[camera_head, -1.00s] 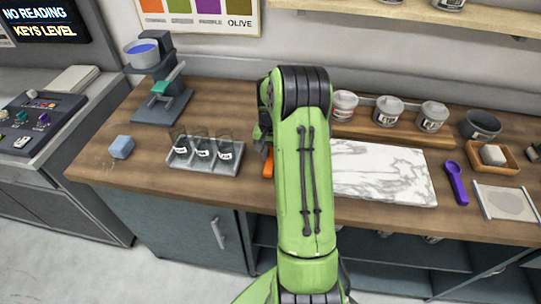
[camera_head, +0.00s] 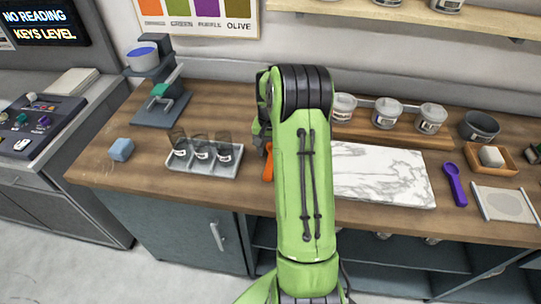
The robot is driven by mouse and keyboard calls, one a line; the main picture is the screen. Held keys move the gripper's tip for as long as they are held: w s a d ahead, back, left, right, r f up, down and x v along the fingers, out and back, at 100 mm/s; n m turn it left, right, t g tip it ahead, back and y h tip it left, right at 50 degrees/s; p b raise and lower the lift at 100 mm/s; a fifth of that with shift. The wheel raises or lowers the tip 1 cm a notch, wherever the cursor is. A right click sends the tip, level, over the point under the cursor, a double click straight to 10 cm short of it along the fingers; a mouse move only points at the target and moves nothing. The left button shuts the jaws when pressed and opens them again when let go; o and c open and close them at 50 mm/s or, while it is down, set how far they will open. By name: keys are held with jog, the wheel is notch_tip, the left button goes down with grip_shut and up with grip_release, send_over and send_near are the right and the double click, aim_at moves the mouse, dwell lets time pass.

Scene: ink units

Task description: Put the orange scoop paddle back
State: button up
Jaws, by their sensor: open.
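The orange scoop paddle (camera_head: 268,168) is mostly hidden behind my green arm. Only a thin orange strip of it shows, on the wooden counter between the tray of cups and the marble slab. My gripper (camera_head: 264,140) is largely hidden behind the arm too; a dark part of it shows just above the orange strip. Its fingertips are not clear, and I cannot tell whether it touches the paddle. The jaws are open. A purple scoop paddle (camera_head: 455,185) lies on the counter right of the marble slab.
A grey tray (camera_head: 207,168) with labelled dark cups stands left of my gripper. The marble slab (camera_head: 385,187) lies to the right, with labelled tubs (camera_head: 387,113) on a wooden riser behind. A blue cube (camera_head: 121,149) and a dispenser stand (camera_head: 160,108) are at the left.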

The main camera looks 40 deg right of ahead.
aim_at(270, 161)
notch_tip(270, 161, up, 9)
jog(key=p, duration=0.1)
jog(key=s+a+r+n+t+h, duration=0.1)
jog(key=s+a+r+n, duration=0.15)
jog(key=a+r, duration=0.35)
jog(key=s+a+r+n+t, duration=0.1)
jog(key=s+a+r+n, duration=0.15)
jog(key=a+r, duration=0.45)
jog(key=s+a+f+n+t+y, duration=0.1)
jog(key=s+a+n, duration=0.4)
jog(key=s+a, duration=0.8)
jog(key=s+f+t, duration=0.1)
jog(key=s+t, duration=0.1)
jog(key=shift+t, duration=0.3)
jog(key=shift+s+a+f, duration=0.1)
